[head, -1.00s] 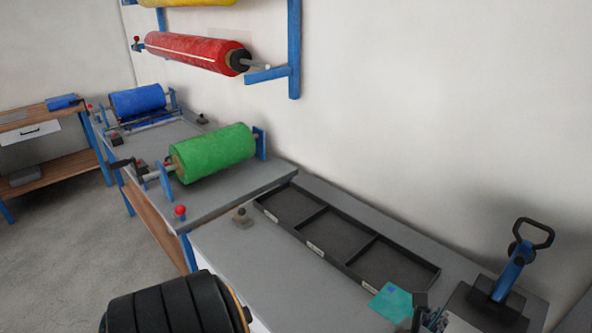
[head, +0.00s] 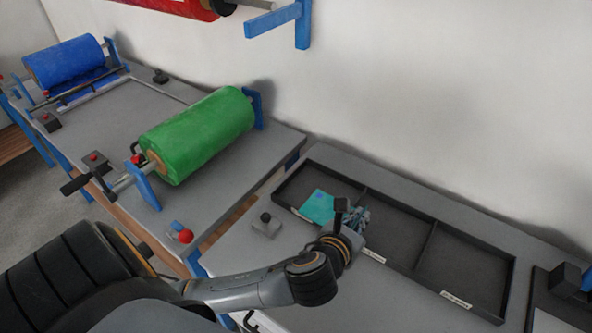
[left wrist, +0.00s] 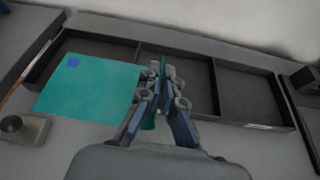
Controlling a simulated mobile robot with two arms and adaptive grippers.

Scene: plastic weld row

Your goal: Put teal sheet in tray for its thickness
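The teal sheet (head: 317,207), with a small blue patch on one corner, is in my left gripper (head: 352,214). In the left wrist view the sheet (left wrist: 85,92) extends left from the fingers (left wrist: 160,92), which are closed with a teal edge between them. The dark tray (head: 427,246) has three compartments in a row, with small labels on its front wall; it also shows in the left wrist view (left wrist: 216,88). The sheet is over the leftmost compartment and its front wall. I cannot tell whether it touches the tray. The labels are unreadable. My right gripper is out of view.
A small grey block with a dark knob (head: 266,226) sits on the bench just left of the tray. A green roll (head: 200,133) and a blue roll (head: 64,62) stand on the bench further left. A dark device (head: 568,285) stands right of the tray.

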